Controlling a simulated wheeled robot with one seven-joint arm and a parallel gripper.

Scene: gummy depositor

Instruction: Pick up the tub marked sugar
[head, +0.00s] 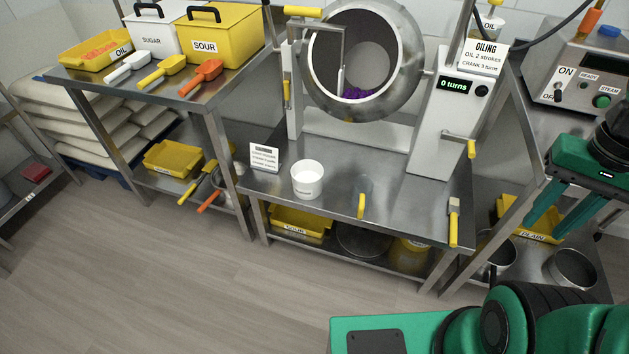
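The white tub marked SUGAR (151,41) stands on the upper shelf of the left steel table, with a black handle on top. It is beside the yellow tub marked SOUR (215,42), which hides part of its right side. My gripper (566,229) is at the far right of the head view, well away from the sugar tub. Its green fingers point down and are spread apart, with nothing seen between them.
White, yellow and orange scoops (165,71) lie in front of the tubs, and a yellow OIL tray (95,50) is to their left. A drum machine (362,60) and a small white cup (308,180) stand on the middle table. Floor (150,270) is clear in front.

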